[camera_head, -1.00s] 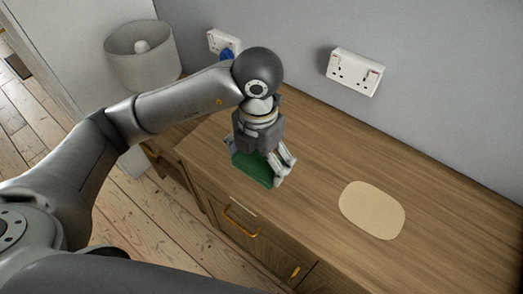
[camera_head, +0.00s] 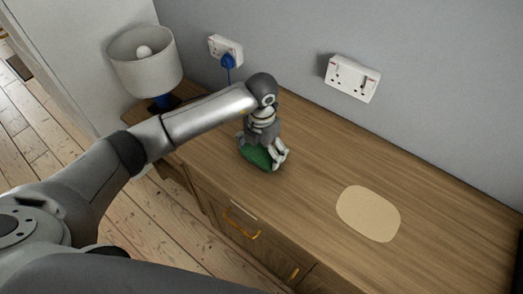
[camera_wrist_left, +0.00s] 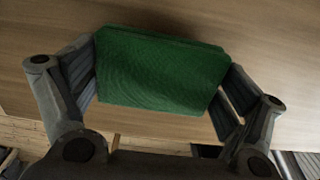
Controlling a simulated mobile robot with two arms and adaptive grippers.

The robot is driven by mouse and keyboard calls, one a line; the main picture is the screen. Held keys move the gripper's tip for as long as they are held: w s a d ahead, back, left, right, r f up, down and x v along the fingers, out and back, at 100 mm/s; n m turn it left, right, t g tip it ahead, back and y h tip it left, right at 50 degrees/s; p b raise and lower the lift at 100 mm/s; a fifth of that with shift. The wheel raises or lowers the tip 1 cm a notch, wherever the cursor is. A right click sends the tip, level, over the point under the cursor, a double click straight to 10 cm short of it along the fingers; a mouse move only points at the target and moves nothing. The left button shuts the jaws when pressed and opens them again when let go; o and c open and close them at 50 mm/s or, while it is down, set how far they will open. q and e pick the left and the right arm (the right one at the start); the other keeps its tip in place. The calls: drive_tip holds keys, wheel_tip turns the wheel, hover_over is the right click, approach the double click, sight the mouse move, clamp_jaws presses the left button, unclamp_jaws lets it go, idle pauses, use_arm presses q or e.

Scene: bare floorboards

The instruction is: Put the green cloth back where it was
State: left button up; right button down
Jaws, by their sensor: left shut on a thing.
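The green cloth (camera_head: 257,157) is between the fingers of my left gripper (camera_head: 264,158), over the left part of the wooden dresser top (camera_head: 320,160). In the left wrist view the green cloth (camera_wrist_left: 160,72) spans the gap between both fingers, and my left gripper (camera_wrist_left: 160,85) is shut on it. The cloth looks like a folded, textured block. It is at or just above the wood; I cannot tell whether it touches. My right gripper is not in view.
A beige rounded mat (camera_head: 369,213) lies on the dresser top to the right. A lamp with a white shade (camera_head: 145,62) stands at the back left. Wall sockets (camera_head: 352,78) and a blue plug (camera_head: 228,62) are behind. The dresser top between gripper and mat is clear.

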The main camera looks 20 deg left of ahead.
sight(261, 151)
use_arm(q)
drive_tip(key=shift+f, duration=0.75)
drive_tip(key=o, duration=0.6)
drive_tip(key=shift+o, duration=0.2)
drive_tip(key=shift+r, duration=0.15)
drive_tip(key=shift+r, duration=0.25)
wheel_tip(261, 151, up, 12)
drive_tip(key=b, duration=0.2)
drive_tip(key=shift+f, duration=0.2)
drive_tip(key=shift+f, duration=0.1)
